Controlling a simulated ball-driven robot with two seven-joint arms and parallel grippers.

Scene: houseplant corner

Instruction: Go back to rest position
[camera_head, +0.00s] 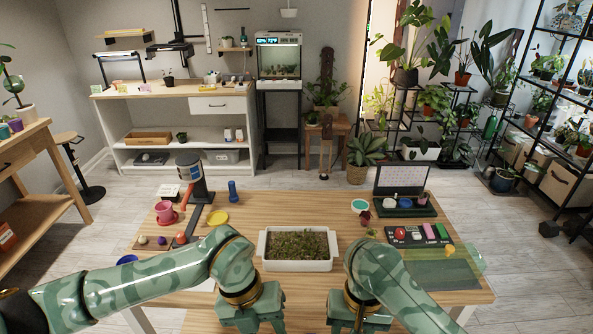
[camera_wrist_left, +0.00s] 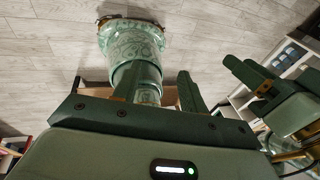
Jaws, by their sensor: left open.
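My left gripper (camera_head: 252,318) hangs at the bottom edge of the head view, in front of the table (camera_head: 205,262). Its fingers point down and its tips are cut off there. In the left wrist view its jaws stand apart with no object visible between them. My right gripper (camera_head: 358,318) hangs beside it, to the right, also at the bottom edge. Its fingertips are cut off, so I cannot tell whether it is open or shut. Both arms are bent, with their forearms over the near part of the table.
A white planter tray (camera_head: 297,266) of soil stands mid-table, just beyond both grippers. A red pot (camera_head: 165,212), yellow dish (camera_head: 217,217) and blue bottle (camera_head: 232,191) stand left. A black tray (camera_head: 418,235) and green mat (camera_head: 442,275) lie right, the mat partly behind my right arm.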

